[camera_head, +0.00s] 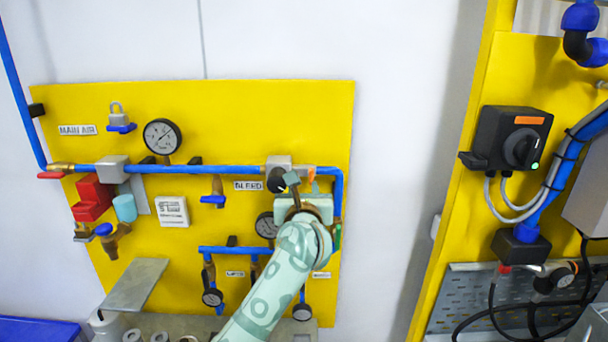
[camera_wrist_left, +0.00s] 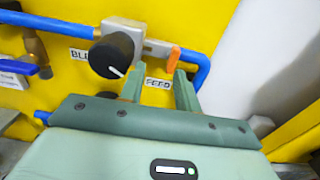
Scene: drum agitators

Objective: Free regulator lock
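The regulator on the yellow panel has a black knob (camera_head: 277,181) under a grey body (camera_head: 279,162). In the left wrist view the knob (camera_wrist_left: 112,56) shows a white mark, and a small orange tab (camera_wrist_left: 174,58), seemingly the lock, sits right of the grey body (camera_wrist_left: 124,32). My left gripper (camera_head: 303,184) is in front of the panel, just right of the knob. In the left wrist view its fingers (camera_wrist_left: 160,76) are apart with nothing between them, and the orange tab appears just beyond the fingertips; contact cannot be told. My right gripper is out of view.
A blue pipe (camera_head: 220,169) runs across the panel to the regulator and bends down at right. A gauge (camera_head: 162,136) and a red block (camera_head: 92,198) are at left. A second yellow panel (camera_head: 458,190) with a black switch box (camera_head: 511,139) stands at right.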

